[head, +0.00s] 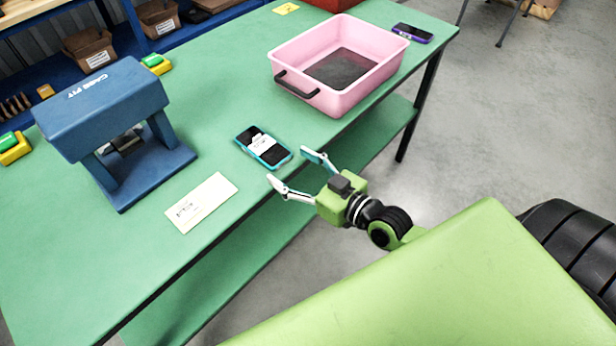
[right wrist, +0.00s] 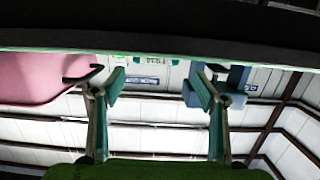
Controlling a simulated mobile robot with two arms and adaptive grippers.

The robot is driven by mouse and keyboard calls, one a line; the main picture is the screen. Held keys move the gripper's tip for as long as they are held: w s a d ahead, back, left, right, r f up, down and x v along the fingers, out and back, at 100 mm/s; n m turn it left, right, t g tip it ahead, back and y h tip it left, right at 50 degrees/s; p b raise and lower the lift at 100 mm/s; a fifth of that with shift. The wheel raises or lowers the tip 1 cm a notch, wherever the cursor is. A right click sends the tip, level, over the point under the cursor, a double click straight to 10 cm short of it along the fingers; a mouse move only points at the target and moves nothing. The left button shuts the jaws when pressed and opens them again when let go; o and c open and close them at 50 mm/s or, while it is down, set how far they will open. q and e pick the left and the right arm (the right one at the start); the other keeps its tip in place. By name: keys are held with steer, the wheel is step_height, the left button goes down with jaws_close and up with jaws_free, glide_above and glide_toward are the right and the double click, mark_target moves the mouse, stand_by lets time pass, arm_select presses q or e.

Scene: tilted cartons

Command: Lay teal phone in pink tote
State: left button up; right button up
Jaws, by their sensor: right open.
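The teal phone (head: 270,153) lies flat on the green table near its front edge, with a white label across its dark face. The pink tote (head: 352,97) stands farther right on the table, with a dark floor and a black handle; it also shows at the left of the right wrist view (right wrist: 40,78). My right gripper (head: 287,167) is open and empty, its two fingertips just off the phone's near end at the table edge. In the right wrist view its open fingers (right wrist: 158,82) show, but I cannot make out the phone there. My left gripper is not in view.
A blue press-like stand (head: 105,100) stands on the green table (head: 215,85) at left, with a pale card (head: 202,202) in front. A purple-edged phone (head: 412,33) lies beyond the tote. Table between phone and tote is clear.

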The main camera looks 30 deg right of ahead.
steer(key=shift+v, duration=2.35)
steer(key=s+d+f+m+g+h, duration=0.1)
steer(key=d+f+g+h, duration=0.15)
steer(key=f, duration=0.75)
steer(key=s+d+f+m+g+h, duration=0.1)
steer(key=d+f, duration=0.2)
steer(key=f, duration=0.7)
steer(key=s+f+g+h, duration=0.1)
steer(key=s+f+g, duration=0.2)
steer(key=s+f, duration=0.6)
steer(key=s+f+g+h, duration=0.1)
steer(key=s+f+g, duration=0.2)
steer(key=s+f, duration=0.6)
step_height(320, 180, down, 8)
steer(key=shift+s+d+f, duration=0.15)
steer(key=shift+s+d, duration=0.05)
steer(key=shift+d, duration=0.05)
steer(key=shift+o, duration=0.4)
steer(key=s+a+f+g, duration=0.2)
steer(key=s+f, duration=0.1)
steer(key=s, duration=0.4)
steer(key=s+a+f+g, duration=0.2)
steer(key=s+f, duration=0.2)
steer(key=s, duration=0.4)
steer(key=shift+s+f, duration=0.2)
steer(key=shift+f, duration=0.1)
steer(key=shift+s+g, duration=0.2)
steer(key=shift+g, duration=0.15)
